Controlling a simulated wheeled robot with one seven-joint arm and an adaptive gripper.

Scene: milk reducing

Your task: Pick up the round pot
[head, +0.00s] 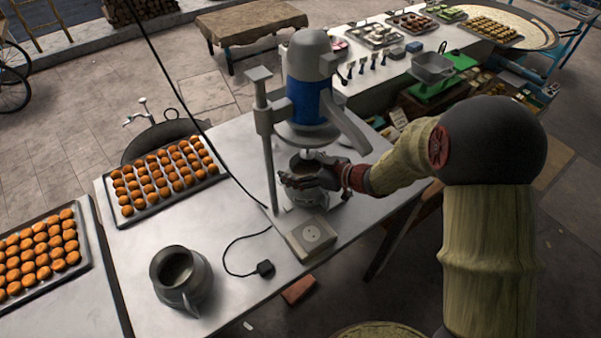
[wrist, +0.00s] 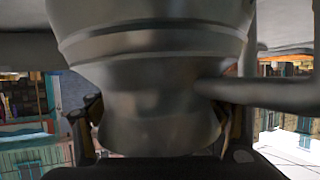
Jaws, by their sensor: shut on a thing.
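A round grey metal pot (head: 305,196) stands under the blue and grey machine (head: 310,95), partly hidden by my gripper. My gripper (head: 312,178) is shut on it, reaching in from the right. In the wrist view the metal pot (wrist: 160,85) fills the middle, with a ridged band around its body and a narrower neck. My gripper's fingers (wrist: 158,135) lie on both sides of this neck. A bar-like handle sticks out to the right there. I cannot tell whether the pot touches the surface below it.
A second grey pot with a handle (head: 190,285) stands at the table's front left. A socket box (head: 312,236) and a black cable with plug (head: 264,268) lie near the machine. Trays of orange sweets (head: 125,208) sit at left.

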